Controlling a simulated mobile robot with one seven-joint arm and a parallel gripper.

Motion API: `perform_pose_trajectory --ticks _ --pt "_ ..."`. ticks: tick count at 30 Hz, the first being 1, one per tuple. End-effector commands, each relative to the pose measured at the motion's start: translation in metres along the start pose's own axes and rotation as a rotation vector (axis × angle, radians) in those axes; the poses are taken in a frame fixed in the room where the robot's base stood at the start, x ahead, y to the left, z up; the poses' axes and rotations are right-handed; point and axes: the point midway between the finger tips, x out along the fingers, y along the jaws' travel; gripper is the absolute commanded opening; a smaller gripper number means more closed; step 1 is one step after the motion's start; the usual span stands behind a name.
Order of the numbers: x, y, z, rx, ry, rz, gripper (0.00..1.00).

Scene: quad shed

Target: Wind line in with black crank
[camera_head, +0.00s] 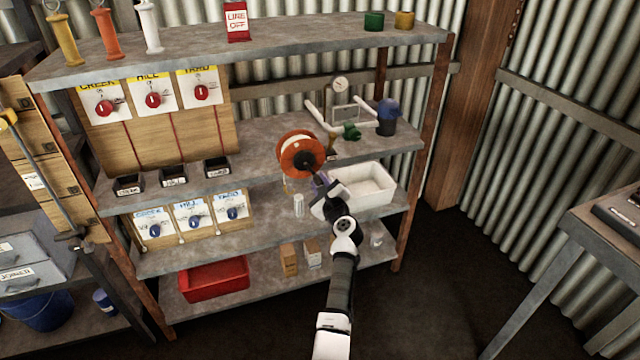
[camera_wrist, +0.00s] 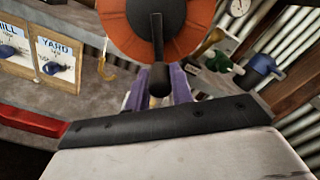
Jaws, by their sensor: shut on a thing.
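The orange reel (camera_head: 289,157) with pale line wound on it stands at the front of the middle shelf. It also shows at the top of the wrist view (camera_wrist: 118,28). Its black crank (camera_wrist: 157,38) points down from the hub, with a black knob at the lower end. My gripper (camera_head: 321,180) is in front of the reel. In the wrist view its purple fingers (camera_wrist: 158,88) are on either side of the knob and shut on the crank. The grip itself is partly hidden behind the knob. A yellow hook (camera_wrist: 106,66) hangs left of the reel.
A white tub (camera_head: 378,190) is close to the right of my gripper. A clear jar (camera_head: 298,206) stands left of it. Green (camera_head: 351,131) and blue (camera_head: 387,108) fittings are right of the reel. Boards with red (camera_head: 153,100) and blue (camera_head: 194,222) knobs are at left.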

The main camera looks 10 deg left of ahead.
Motion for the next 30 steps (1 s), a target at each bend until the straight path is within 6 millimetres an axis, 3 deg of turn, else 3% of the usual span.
perform_pose_trajectory --ticks 3,4,8,20,25,30 --pt "0.0 0.0 0.0 0.0 0.0 0.0 0.0" --pt "0.0 0.0 0.0 -0.001 0.0 0.0 0.27" --pt "0.0 0.0 0.0 -0.001 0.0 0.0 0.44" --pt "-0.006 0.0 -0.001 -0.002 0.0 0.0 0.45" --pt "-0.028 0.001 -0.001 -0.002 0.001 -0.001 0.45" --pt "-0.062 0.002 -0.002 -0.003 0.001 0.0 0.45"
